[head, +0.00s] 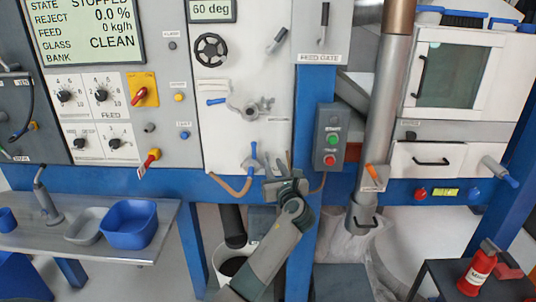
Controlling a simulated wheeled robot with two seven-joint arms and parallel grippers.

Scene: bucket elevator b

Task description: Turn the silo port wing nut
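A grey metal fitting (251,109) with wing-like lobes on its right side sits on the white panel in the middle of the head view. It looks like the silo port with its wing nut, but its label is too small to read. A blue-tipped lever (216,101) sticks out at its left.
A blue-handled valve (252,156) with a tan hose is close left of my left gripper. A grey button box (330,137) on a blue post stands to the right. A black handwheel (211,49) is above. A blue bin (131,224) sits on the left shelf.

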